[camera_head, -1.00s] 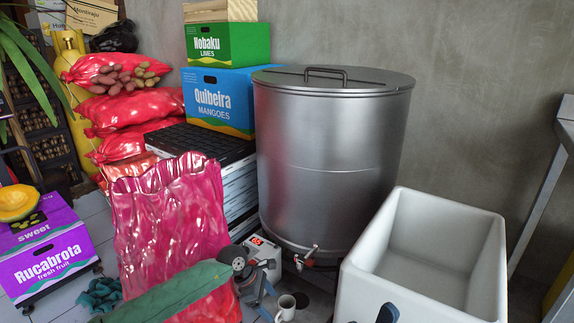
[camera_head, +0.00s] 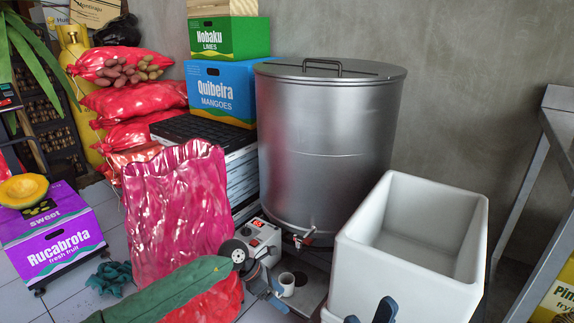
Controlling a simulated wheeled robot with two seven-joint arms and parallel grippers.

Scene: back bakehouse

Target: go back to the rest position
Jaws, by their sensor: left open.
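My left arm, with a green sleeve (camera_head: 165,293), comes in from the lower left. Its gripper (camera_head: 276,293) has blue fingers that stand apart, with nothing seen held. Two blue fingertips of my right gripper (camera_head: 369,314) show at the bottom edge, in front of the white tub (camera_head: 385,262). They stand apart with only the tub's wall seen between them. The rest of the right gripper is out of the picture.
A large lidded steel drum (camera_head: 325,150) stands at the wall. A pink sack (camera_head: 178,210) stands behind my left arm. A purple fruit box (camera_head: 60,245) is at the left, with a teal cloth (camera_head: 110,277) on the floor. A metal table's leg (camera_head: 525,195) stands at the right.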

